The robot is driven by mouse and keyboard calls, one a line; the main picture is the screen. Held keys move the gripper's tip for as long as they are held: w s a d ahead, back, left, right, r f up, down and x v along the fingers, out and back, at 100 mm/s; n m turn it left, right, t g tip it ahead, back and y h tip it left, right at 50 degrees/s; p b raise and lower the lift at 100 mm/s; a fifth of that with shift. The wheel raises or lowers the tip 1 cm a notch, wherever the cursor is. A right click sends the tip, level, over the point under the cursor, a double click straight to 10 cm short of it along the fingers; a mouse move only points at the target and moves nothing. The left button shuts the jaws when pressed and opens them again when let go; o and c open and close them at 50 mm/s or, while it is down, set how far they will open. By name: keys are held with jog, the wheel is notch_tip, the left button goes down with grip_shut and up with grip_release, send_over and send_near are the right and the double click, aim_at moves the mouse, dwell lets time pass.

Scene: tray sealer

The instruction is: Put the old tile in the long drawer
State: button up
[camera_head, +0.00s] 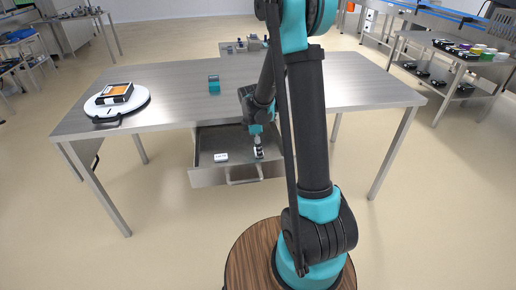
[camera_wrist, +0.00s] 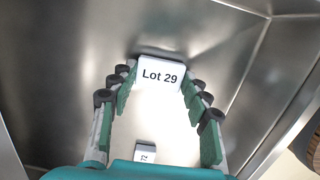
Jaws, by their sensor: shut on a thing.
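My gripper (camera_head: 258,150) is inside the open long drawer (camera_head: 205,178) under the table. In the wrist view my gripper (camera_wrist: 160,77) is shut on a white tile marked "Lot 29" (camera_wrist: 160,75), held between its fingertips. A small light tile (camera_head: 220,157) lies in the drawer to the left of my gripper. A second small tile (camera_wrist: 146,152), with print that seems to end in 72, shows low in the wrist view, partly hidden by the teal palm. I cannot tell whether the held tile touches the drawer floor.
The steel table (camera_head: 160,100) carries a white round device with an orange and black top (camera_head: 116,95) at left and a small teal and dark block (camera_head: 214,85). The drawer walls stand close around my gripper. Open floor lies in front.

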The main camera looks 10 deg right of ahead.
aim_at(255, 151)
jog(key=shift+f, duration=0.15)
jog(key=o, duration=0.9)
jog(key=shift+o, duration=0.2)
notch_tip(255, 151, up, 12)
jog(key=a, duration=0.1)
jog(key=s+d+m, duration=0.1)
jog(key=s+m, duration=0.2)
jog(key=s, duration=0.1)
jog(key=s+d+m+t, duration=0.1)
jog(key=s+m, duration=0.2)
jog(key=s, duration=0.1)
jog(key=s+d+f+m+t+y, duration=0.1)
jog(key=s+m, duration=0.2)
jog(key=s, duration=0.1)
jog(key=shift+d, duration=0.3)
jog(key=s+d+f+m+t, duration=0.1)
jog(key=s+f+m, duration=0.3)
jog(key=s+m, duration=0.5)
jog(key=shift+s+d+t, duration=0.3)
jog(key=shift+s+t, duration=0.3)
jog(key=shift+f, duration=0.1)
